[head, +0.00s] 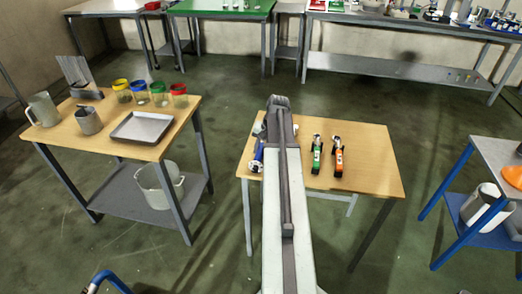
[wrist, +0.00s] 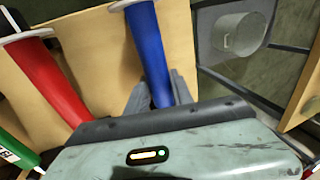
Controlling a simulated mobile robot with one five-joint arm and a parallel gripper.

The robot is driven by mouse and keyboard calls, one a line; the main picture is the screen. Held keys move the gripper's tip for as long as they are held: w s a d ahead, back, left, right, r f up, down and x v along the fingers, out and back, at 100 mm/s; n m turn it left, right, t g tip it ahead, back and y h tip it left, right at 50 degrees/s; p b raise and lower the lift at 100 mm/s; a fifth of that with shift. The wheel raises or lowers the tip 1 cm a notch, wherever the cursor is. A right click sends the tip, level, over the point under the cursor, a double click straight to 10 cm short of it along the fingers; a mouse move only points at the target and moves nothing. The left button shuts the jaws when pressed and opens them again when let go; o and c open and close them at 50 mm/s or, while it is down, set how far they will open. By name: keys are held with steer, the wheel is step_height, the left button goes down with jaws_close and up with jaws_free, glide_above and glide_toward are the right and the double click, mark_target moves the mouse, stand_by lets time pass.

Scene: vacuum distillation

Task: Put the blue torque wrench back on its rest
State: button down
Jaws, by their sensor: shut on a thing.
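The blue torque wrench shows in the wrist view as a blue handle (wrist: 149,45) with a pale disc at its upper end. My gripper (wrist: 158,92) has one finger on each side of this handle and is shut on it. The handle's lower end is hidden behind the gripper body. In the head view a blue part (head: 258,154) shows just left of my arm, over the wooden table (head: 375,175). My arm hides the gripper there. I cannot make out the wrench's rest in either view.
In the head view, green (head: 316,154) and orange (head: 338,160) tools lie right of my arm. A side table (head: 60,135) with jars, jugs and a tray stands left.

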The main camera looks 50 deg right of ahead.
steer(key=shift+f, duration=0.3)
steer(key=c, duration=1)
jaws_free()
steer(key=shift+c, duration=0.2)
steer(key=p+v, duration=0.7)
steer(key=v, duration=0.1)
steer(key=shift+a, duration=0.1)
